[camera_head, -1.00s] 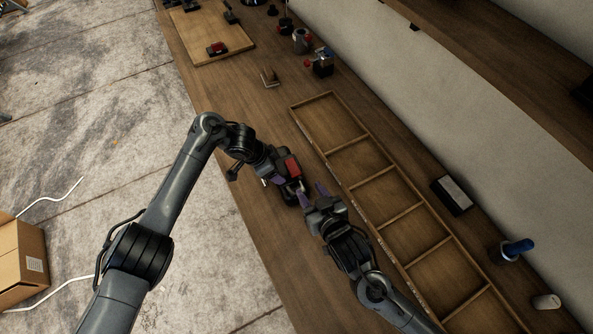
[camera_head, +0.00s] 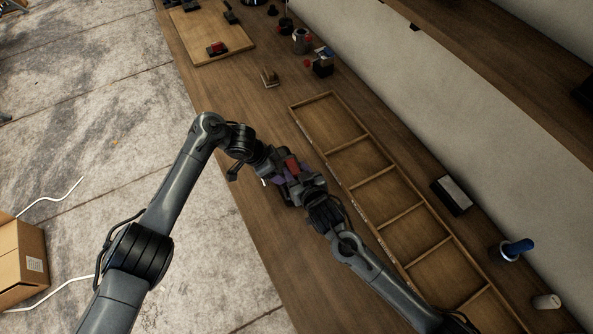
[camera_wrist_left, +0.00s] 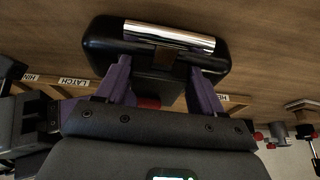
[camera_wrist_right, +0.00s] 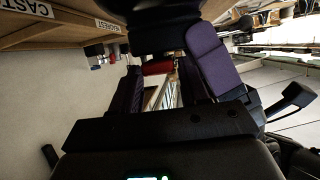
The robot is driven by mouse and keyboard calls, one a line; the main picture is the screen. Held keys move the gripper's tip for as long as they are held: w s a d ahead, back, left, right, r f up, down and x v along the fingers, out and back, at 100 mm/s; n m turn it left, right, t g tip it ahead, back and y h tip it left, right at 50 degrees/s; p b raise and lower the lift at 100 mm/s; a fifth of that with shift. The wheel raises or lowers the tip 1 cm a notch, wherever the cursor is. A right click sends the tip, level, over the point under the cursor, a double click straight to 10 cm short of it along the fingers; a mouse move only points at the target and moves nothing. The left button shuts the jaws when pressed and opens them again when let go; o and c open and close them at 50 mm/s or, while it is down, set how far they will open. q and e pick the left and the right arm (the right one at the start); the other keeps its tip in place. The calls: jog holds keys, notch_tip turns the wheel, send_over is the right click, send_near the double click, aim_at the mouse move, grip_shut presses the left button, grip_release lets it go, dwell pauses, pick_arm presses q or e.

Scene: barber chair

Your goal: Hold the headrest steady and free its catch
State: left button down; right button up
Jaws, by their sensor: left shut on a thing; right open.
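The headrest is a black padded block with a chrome bar; it shows in the left wrist view (camera_wrist_left: 100,45) and at the top of the right wrist view (camera_wrist_right: 155,38). Its red catch (camera_head: 291,165) shows in the head view and between my right fingers in the right wrist view (camera_wrist_right: 157,68). My left gripper (camera_wrist_left: 160,70) is shut on the headrest near the chrome bar. My right gripper (camera_wrist_right: 165,52) is open, its purple fingers close around the catch area; I cannot tell whether they touch it. In the head view the arms hide most of the headrest.
A long wooden compartment tray (camera_head: 347,192) with labels runs along the bench beside the wall. A wooden board (camera_head: 232,47) with a red-topped part lies at the far end. A dark box (camera_head: 452,195) stands behind the tray. The bench left of the tray is mostly clear.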

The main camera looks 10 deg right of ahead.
jog(key=c, duration=0.7)
